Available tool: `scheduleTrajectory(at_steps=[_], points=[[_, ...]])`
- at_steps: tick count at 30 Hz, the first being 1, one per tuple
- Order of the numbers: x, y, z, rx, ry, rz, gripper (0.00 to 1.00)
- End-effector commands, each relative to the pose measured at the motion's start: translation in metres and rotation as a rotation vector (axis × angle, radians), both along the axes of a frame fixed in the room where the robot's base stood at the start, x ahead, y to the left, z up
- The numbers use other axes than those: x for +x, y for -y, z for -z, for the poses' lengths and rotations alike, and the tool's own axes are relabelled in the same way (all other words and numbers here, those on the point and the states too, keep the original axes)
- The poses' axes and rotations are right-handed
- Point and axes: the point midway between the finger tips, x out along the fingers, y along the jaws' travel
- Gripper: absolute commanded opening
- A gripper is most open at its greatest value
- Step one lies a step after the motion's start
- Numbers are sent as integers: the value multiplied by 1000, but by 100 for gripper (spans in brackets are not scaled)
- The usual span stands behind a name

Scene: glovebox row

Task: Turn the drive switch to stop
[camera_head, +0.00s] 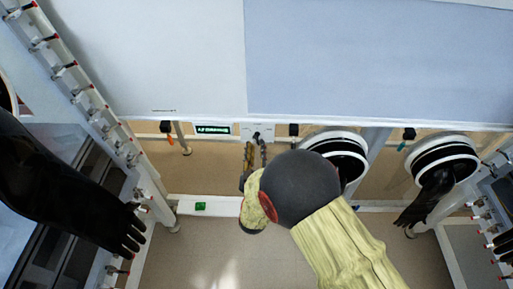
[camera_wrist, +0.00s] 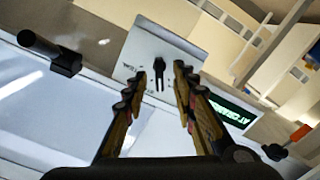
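The drive switch is a small black knob (camera_wrist: 158,73) on a pale plate (camera_wrist: 148,46) with small lettering too blurred to read in full. In the head view the plate (camera_head: 258,128) sits under the front edge of the white cabinet, just above my fingertips. My gripper (camera_wrist: 161,72) is open and empty, with its two yellow-and-black fingers reaching toward the plate. In the wrist view the knob shows between the fingertips, with a gap on each side. I cannot tell how far the tips are from it. The gripper also shows in the head view (camera_head: 256,150).
Round glove ports (camera_head: 338,141) and (camera_head: 443,156) are to the right, with black gloves hanging nearby. A white rail (camera_head: 222,206) with a green button (camera_head: 200,206) runs below. A black fitting (camera_wrist: 66,62) sticks out left in the wrist view.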

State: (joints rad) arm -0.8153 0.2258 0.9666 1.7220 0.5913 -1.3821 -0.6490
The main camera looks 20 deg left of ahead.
Motion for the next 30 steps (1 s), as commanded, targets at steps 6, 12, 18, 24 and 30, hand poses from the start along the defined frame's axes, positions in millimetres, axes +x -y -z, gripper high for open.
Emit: scheduleTrajectory(at_steps=[6,12,18,24,30], points=[[14,-3,0,0,0,0,27],[14,-3,-1,0,0,0,27],[14,-3,-1,0,-1,0,18],[14,-3,0,0,-1,0,7],[14,-3,0,0,-1,0,0]])
